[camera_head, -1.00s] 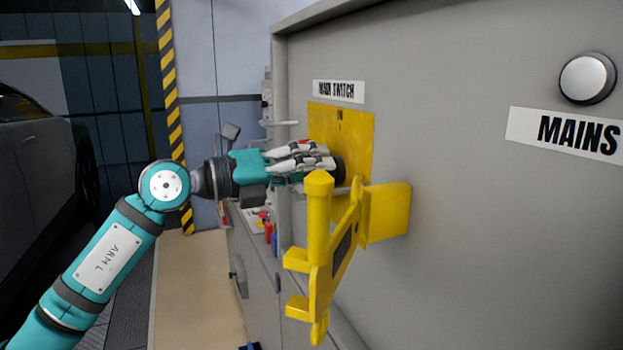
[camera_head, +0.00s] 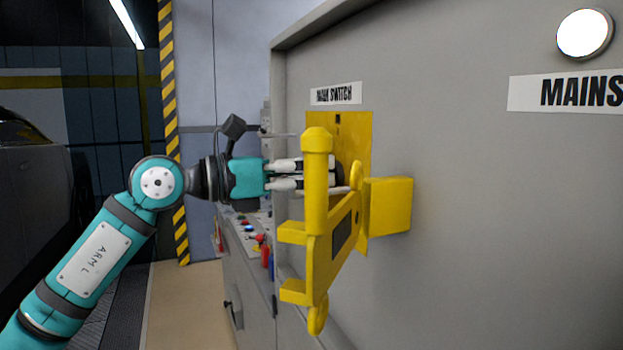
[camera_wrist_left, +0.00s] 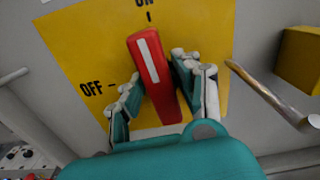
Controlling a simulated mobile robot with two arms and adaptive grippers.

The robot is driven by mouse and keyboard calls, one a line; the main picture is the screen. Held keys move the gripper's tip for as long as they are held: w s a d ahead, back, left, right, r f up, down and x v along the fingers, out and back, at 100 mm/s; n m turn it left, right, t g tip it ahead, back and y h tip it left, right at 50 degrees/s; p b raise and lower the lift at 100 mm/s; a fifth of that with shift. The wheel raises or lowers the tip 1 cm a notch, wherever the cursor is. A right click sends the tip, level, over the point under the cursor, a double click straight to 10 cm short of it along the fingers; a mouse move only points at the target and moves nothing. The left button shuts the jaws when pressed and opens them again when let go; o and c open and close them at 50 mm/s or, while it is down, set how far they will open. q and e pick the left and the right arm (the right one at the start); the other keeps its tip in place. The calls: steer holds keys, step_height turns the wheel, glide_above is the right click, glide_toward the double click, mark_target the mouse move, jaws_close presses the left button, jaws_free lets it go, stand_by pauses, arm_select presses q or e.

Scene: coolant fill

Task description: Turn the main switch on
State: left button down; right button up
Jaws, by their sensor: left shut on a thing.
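The main switch has a red handle (camera_wrist_left: 149,75) with a white stripe, on a yellow plate (camera_head: 354,128) below the MAIN SWITCH label (camera_head: 336,94). In the left wrist view the handle points up, close to the ON mark (camera_wrist_left: 148,17); the OFF mark (camera_wrist_left: 92,89) is to its left. My left gripper (camera_wrist_left: 158,82) is shut on the handle, with fingers on both sides of it. In the head view the left gripper (camera_head: 305,174) reaches the plate, and the handle is hidden. The round MAINS lamp (camera_head: 584,34) glows white. My right gripper is not in view.
A yellow hinged bracket (camera_head: 330,248) with a post stands out from the grey cabinet (camera_head: 480,230), just in front of my left fingers. A lower bench (camera_head: 247,262) with small coloured items is behind. A dark car (camera_head: 30,190) stands at the left.

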arm_select(q)
steer(key=shift+f+m, duration=0.3)
steer(key=shift+m, duration=0.2)
steer(key=c, duration=1.1)
jaws_free()
steer(key=shift+a+r, duration=0.1)
steer(key=shift+r, duration=0.1)
steer(key=v, duration=1.1)
steer(key=shift+s+a, duration=0.15)
steer(key=shift+a, duration=0.25)
